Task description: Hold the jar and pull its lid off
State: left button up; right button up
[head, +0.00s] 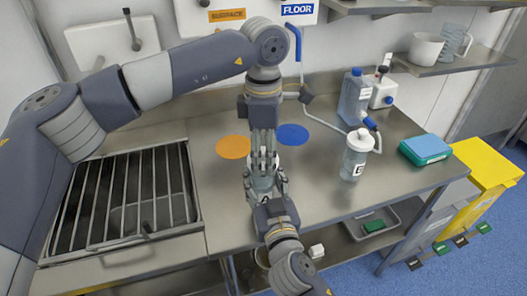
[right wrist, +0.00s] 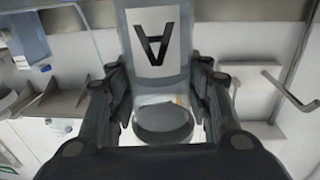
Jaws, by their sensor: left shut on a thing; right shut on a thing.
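A clear jar with an "A" label (right wrist: 152,45) stands between the fingers of my right gripper (right wrist: 160,85) in the right wrist view. That gripper is shut on the jar's body. In the head view the jar (head: 263,184) is small and mostly covered by both grippers, above the steel table's front part. My left gripper (head: 263,163) points straight down from above, shut at the top of the jar where the lid is. Its fingers hide the lid, and I cannot tell whether lid and jar touch.
A second clear jar (head: 355,160) with a white lid stands to the right on the steel table (head: 320,185). Orange (head: 233,147) and blue (head: 293,134) discs lie behind the grippers. A grated sink (head: 125,200) is left.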

aim_at(264, 150)
pick_arm(q)
jog(key=shift+r, duration=1.95)
pick_arm(e)
jog(key=shift+f, duration=0.1)
jog(key=o, duration=1.6)
jog(key=shift+s, duration=0.15)
